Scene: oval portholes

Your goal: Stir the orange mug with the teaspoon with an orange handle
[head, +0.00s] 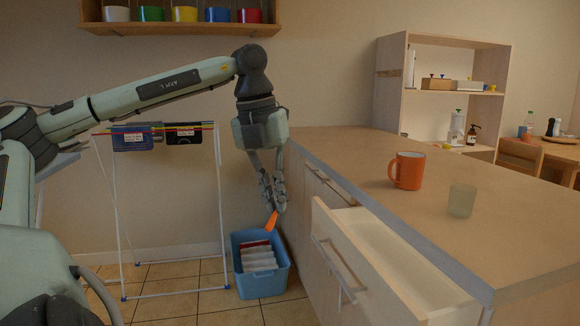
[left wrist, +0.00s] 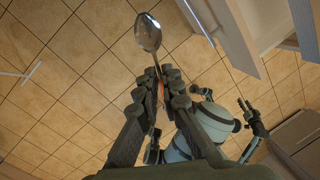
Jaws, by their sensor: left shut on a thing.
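The orange mug (head: 408,171) stands upright on the wooden counter (head: 440,230) in the head view; what is inside it is hidden. My left gripper (head: 272,196) hangs left of the counter, above a blue bin, apart from the mug. In the left wrist view the spoon's metal bowl (left wrist: 148,34) sticks out past the fingertips of the left gripper (left wrist: 158,78). My right gripper seems to show small and dark at the right of the left wrist view (left wrist: 252,112); its fingers are unclear.
A pale green cup (head: 461,201) stands near the mug. An open drawer (head: 375,255) juts from the counter's front. The blue bin (head: 262,285) stands on the floor below my left gripper. A drying rack (head: 170,295) is at the left. A shelf (head: 390,90) rises behind the counter.

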